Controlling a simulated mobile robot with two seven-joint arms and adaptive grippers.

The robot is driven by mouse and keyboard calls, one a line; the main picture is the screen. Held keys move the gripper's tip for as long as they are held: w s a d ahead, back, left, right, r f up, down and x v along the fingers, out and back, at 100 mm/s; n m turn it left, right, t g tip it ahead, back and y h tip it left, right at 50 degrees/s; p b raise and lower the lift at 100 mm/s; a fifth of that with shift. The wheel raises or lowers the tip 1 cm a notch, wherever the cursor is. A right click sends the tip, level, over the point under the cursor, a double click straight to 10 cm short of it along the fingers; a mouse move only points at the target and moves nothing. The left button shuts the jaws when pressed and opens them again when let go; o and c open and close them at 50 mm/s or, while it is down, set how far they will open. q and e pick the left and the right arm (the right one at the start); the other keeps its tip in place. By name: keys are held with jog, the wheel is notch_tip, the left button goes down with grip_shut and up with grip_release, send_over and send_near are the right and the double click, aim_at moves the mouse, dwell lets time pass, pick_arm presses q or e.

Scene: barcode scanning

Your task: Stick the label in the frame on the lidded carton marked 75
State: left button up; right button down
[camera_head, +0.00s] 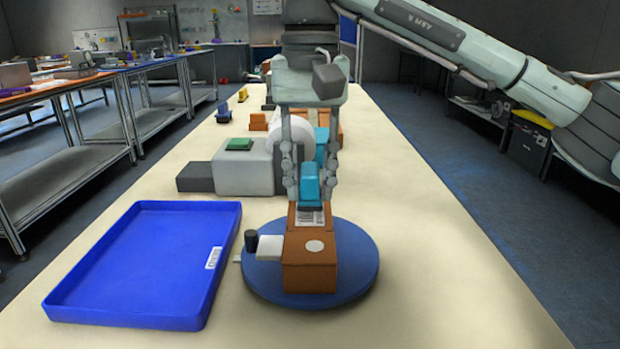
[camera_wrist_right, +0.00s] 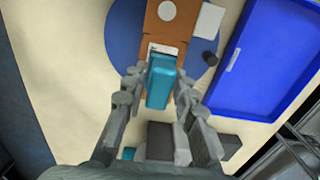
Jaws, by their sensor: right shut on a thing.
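A brown carton (camera_head: 310,275) sits on a round blue turntable (camera_head: 362,262), with a plain white disc on its top. I cannot read a 75 on it. A white label with dark print (camera_head: 311,217) is at the carton's far end, just in front of a teal block (camera_head: 311,190); it also shows in the wrist view (camera_wrist_right: 163,49). Whether it touches the carton I cannot tell. My right gripper (camera_head: 311,198) points down and is shut on the teal block (camera_wrist_right: 160,82), over the carton's far end. My left gripper is out of view.
A blue tray (camera_head: 130,318) lies to the left. A white piece with a black knob (camera_head: 251,240) is beside the carton. A grey machine with a green top (camera_head: 240,165) and several small orange and yellow objects stand behind. The table's right side is clear.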

aim_at(310, 169)
jog(key=shift+r, duration=2.4)
